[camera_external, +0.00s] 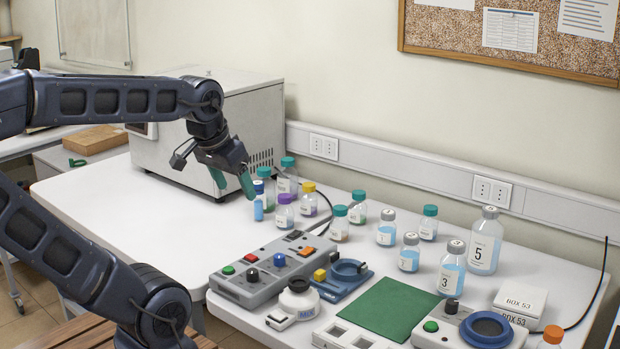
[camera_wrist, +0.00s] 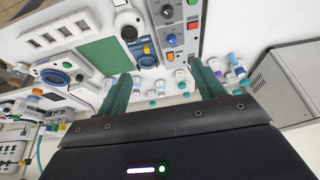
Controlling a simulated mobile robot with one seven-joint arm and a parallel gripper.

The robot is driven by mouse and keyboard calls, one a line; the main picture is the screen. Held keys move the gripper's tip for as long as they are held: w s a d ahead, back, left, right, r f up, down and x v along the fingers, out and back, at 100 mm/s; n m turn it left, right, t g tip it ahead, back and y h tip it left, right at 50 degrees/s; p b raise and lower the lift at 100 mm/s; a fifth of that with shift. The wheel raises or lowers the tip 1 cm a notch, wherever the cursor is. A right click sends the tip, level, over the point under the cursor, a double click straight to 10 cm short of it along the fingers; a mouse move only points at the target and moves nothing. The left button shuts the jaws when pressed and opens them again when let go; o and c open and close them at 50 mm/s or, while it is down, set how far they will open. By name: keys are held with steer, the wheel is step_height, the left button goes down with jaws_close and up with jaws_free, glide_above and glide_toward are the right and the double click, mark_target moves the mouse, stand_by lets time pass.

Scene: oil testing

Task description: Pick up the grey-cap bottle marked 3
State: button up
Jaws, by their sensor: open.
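The grey-cap bottle marked 3 (camera_external: 451,277) stands upright on the white table, right of the middle in the external view. It is clear, with blue liquid and a white label. My gripper (camera_external: 237,191) is far to its left, above the table's back left part, near a small blue vial. It is open and empty, with green fingers pointing down. In the wrist view my gripper (camera_wrist: 161,71) shows its two fingers wide apart, with small bottles between and beyond them. I cannot make out the bottle marked 3 there.
A larger bottle marked 5 (camera_external: 484,246) and a smaller grey-cap bottle (camera_external: 409,256) stand close to bottle 3. Several teal-cap bottles fill the back. A green mat (camera_external: 384,309), a control box (camera_external: 268,270) and a stirrer (camera_external: 463,329) lie in front.

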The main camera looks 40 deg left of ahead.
steer(key=w+d+m, duration=0.2)
steer(key=w+d, duration=0.2)
steer(key=w, duration=0.4)
steer(key=m+g+h, duration=0.3)
steer(key=m+h, duration=0.1)
steer(key=m, duration=0.6)
glide_toward(456, 243)
steer(key=shift+x, duration=5.35)
jaws_close()
